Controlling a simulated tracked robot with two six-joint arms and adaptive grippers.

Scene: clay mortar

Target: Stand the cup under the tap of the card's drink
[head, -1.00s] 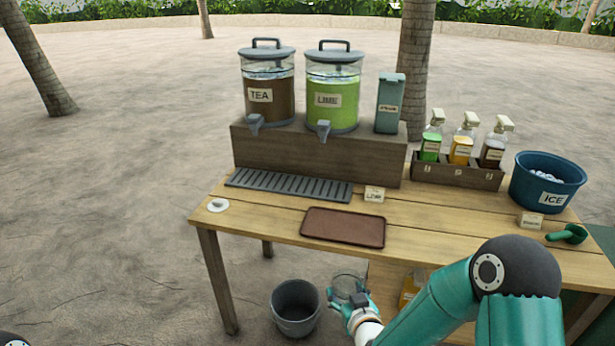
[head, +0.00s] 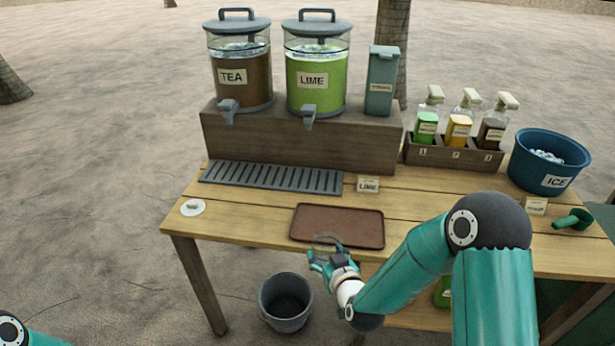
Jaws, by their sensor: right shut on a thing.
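My right gripper (head: 328,262) is shut on a clear cup (head: 325,240), whose rim shows faintly in front of the front edge of the brown tray (head: 338,212); the gripper hides most of the cup. A small card (head: 368,185) on the table reads LIME. The lime dispenser (head: 317,80) holds green liquid, and its grey tap (head: 308,112) points down over the slotted drip tray (head: 270,178). The tea dispenser (head: 238,80) stands to its left, with its own tap (head: 228,107). My left gripper is out of view.
A grey-green canister (head: 381,85) stands right of the dispensers on the wooden riser (head: 300,143). A rack of pump bottles (head: 453,152), a blue ice bucket (head: 548,165) and a green scoop (head: 573,219) are on the right. A white disc (head: 192,207) lies at left. A grey bin (head: 286,302) stands below.

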